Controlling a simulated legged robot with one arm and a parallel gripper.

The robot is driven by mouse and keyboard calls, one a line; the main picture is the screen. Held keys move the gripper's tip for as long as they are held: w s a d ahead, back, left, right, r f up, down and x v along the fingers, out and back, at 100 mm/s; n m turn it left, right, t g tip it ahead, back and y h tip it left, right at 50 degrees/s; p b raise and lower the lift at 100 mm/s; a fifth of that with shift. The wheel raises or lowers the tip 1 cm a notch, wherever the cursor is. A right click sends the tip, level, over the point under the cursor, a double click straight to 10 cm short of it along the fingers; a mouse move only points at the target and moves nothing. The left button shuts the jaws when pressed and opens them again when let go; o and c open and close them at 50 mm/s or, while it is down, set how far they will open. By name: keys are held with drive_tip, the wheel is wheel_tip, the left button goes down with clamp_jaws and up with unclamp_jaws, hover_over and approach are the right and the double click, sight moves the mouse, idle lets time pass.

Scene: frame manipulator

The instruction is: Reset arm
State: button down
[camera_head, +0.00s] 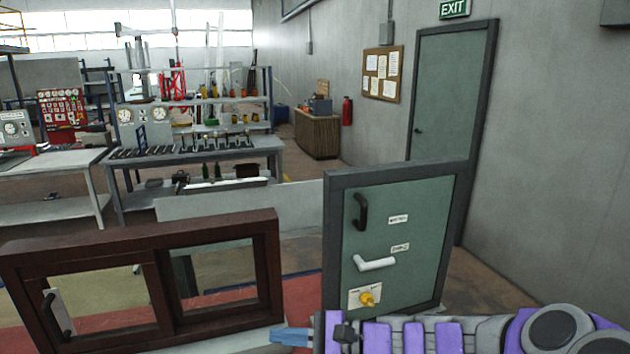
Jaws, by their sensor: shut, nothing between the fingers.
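My arm, purple and grey, lies across the bottom right. My gripper (291,337) is at its left end, low in the picture, with its blue fingers together and nothing held. It is below and to the left of the green door panel (420,230) in a dark grey frame. The panel has a black handle (360,211) at top left, a white lever handle (376,264) lower down and a yellow knob (367,298) near the bottom. The gripper appears apart from the panel, though the depth is hard to judge.
A brown sliding window frame (150,243) with a dark handle (56,314) stands at lower left, near the gripper. Workbenches (200,150) with tools stand behind it. A grey wall (560,150) with a green door (447,95) closes the right side. Open floor shows at lower right.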

drive_tip(key=s+f+n+g+h, duration=0.2)
drive_tip(key=s+n+h, duration=0.15)
drive_tip(key=s, duration=0.45)
drive_tip(key=s+f+n+g+h, duration=0.2)
drive_tip(key=s+n+g+h, duration=0.15)
drive_tip(key=s, duration=0.45)
drive_tip(key=s+d+f+n+h, duration=0.1)
drive_tip(key=s+d+h, duration=0.3)
drive_tip(key=d, duration=0.5)
drive_tip(key=s+d+f+n+t+h+b, duration=0.1)
drive_tip(key=s+d+f+n+h, duration=0.1)
drive_tip(key=s+d+h, duration=0.3)
drive_tip(key=s+d+f, duration=0.1)
drive_tip(key=s+d, duration=0.2)
drive_tip(key=d, duration=0.2)
drive_tip(key=shift+s+d+f+n+h, duration=0.2)
drive_tip(key=shift+s+f+n+h, duration=0.05)
drive_tip(key=shift+f+n+h, duration=0.05)
drive_tip(key=shift+a, duration=0.1)
